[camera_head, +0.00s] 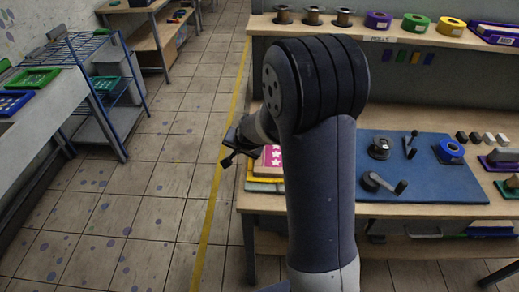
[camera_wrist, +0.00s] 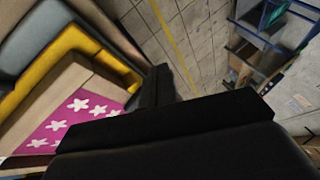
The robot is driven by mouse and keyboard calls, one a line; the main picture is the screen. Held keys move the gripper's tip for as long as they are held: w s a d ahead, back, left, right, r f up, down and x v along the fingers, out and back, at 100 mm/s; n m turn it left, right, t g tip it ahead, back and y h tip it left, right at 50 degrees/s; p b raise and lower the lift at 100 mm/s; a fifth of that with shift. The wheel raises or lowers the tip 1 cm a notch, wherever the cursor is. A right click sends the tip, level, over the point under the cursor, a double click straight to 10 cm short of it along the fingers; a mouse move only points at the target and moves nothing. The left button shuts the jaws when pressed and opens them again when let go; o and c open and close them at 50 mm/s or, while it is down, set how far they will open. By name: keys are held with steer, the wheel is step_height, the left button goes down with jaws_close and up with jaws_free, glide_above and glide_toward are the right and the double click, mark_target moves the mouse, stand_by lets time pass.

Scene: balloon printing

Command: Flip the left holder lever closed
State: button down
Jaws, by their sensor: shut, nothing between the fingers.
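My gripper (camera_head: 229,158) is shut and empty at the left end of the workbench, beside a pink sheet with white stars (camera_head: 275,157). On the blue mat (camera_head: 430,180) stand a black round piece (camera_head: 380,148), an upright lever-like piece (camera_head: 411,146) and a crank-like piece (camera_head: 383,183). I cannot tell which part is the left holder lever. My arm hides part of the bench.
A shelf above holds coloured tape rolls (camera_head: 414,23). Left are a blue metal rack (camera_head: 95,75) and a table with green (camera_head: 33,80) and blue trays (camera_head: 12,103). Tiled floor between is clear.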

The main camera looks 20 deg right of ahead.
steer(key=shift+w+a, duration=0.25)
steer(key=shift+w, duration=0.45)
steer(key=shift+w+a, duration=0.1)
steer(key=shift+w, duration=0.1)
steer(key=shift+s, duration=0.1)
